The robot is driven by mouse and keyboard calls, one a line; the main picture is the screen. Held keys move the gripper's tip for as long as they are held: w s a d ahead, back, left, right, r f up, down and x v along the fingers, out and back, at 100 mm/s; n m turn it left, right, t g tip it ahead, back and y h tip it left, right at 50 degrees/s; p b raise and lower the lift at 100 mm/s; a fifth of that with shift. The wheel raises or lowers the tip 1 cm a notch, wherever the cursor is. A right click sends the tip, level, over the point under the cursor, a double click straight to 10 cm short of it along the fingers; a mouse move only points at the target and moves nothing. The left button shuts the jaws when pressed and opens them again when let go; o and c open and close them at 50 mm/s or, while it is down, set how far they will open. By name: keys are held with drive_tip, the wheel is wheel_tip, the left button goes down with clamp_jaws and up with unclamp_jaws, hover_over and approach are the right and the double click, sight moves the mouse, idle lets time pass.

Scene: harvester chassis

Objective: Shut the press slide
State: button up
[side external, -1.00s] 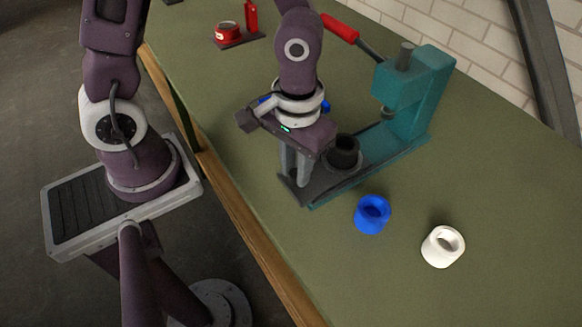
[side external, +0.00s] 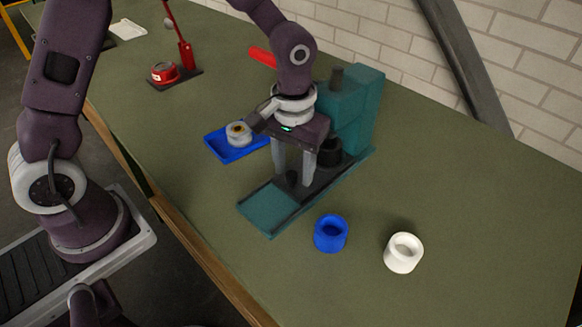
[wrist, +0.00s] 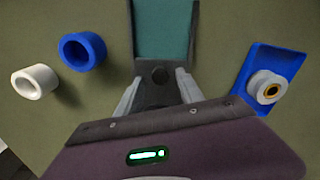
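The teal press (side external: 345,105) stands on the green bench, with its teal base (side external: 268,210) running toward the front; the base also shows in the wrist view (wrist: 163,30). The dark press slide (side external: 316,184) sits on the base, with its black cup (side external: 329,152) close under the press head. A dark knob (side external: 291,178) stands at the slide's front end and shows in the wrist view (wrist: 158,73). My gripper (side external: 293,175) is low over the slide, its fingers apart on either side of the knob. Finger contact with the knob is unclear.
A blue ring (side external: 331,233) and a white ring (side external: 403,253) lie right of the base. A blue tray (side external: 226,149) with a pale round part (side external: 238,134) is at left. A red-handled device (side external: 175,73) stands farther back.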

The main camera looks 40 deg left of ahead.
drive_tip(key=shift+s+r, duration=0.1)
wheel_tip(320, 180, up, 7)
drive_tip(key=shift+f, duration=0.15)
idle(0.3)
drive_tip(key=shift+s+a+r, duration=0.1)
drive_tip(key=shift+r, duration=0.2)
drive_tip(key=s+a+r+m+t, duration=0.1)
drive_tip(key=s+a+r, duration=0.3)
drive_tip(key=s, duration=0.5)
drive_tip(key=s+a+r+m+t, duration=0.2)
drive_tip(key=s+a+r+t, duration=0.2)
drive_tip(key=s, duration=0.5)
drive_tip(key=v, duration=0.2)
drive_tip(key=shift+r, duration=0.4)
drive_tip(key=shift+w+a, duration=0.1)
